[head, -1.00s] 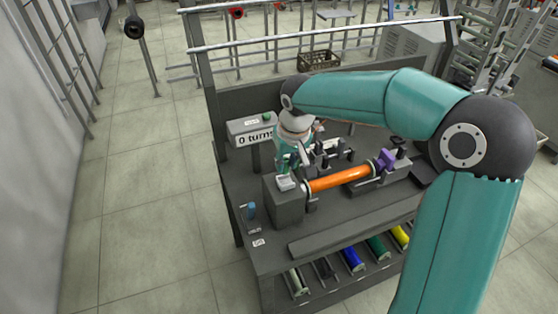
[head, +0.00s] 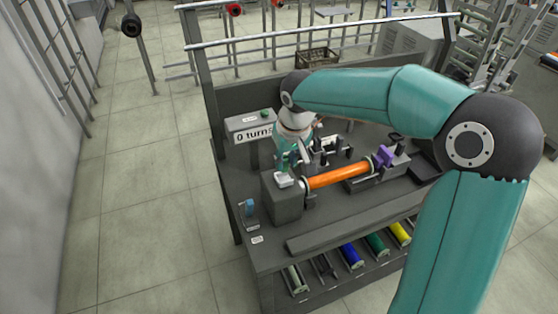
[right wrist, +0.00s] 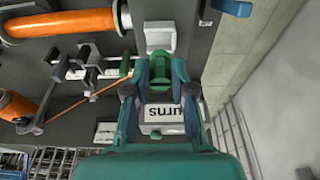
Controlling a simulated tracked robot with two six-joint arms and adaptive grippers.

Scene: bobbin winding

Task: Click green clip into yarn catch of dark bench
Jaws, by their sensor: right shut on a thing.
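My right gripper (right wrist: 161,72) is shut on the green clip (right wrist: 158,64), which shows between its two dark fingers in the right wrist view. In the head view the gripper (head: 286,163) is at the left end of the dark bench (head: 225,175), close above a pale grey block (head: 284,181), which looks like the yarn catch. In the right wrist view this block (right wrist: 160,38) lies just beyond the clip. I cannot tell whether they touch. An orange yarn (right wrist: 85,100) runs toward the gripper; its end is hidden. My left gripper is not in view.
An orange roller (head: 340,178) lies across the bench to the right of the block. A purple part (head: 384,158) is at its far end. A "0 turns" display (head: 254,138) stands behind the gripper. Several coloured spools, including a blue one (head: 351,256), sit below the front.

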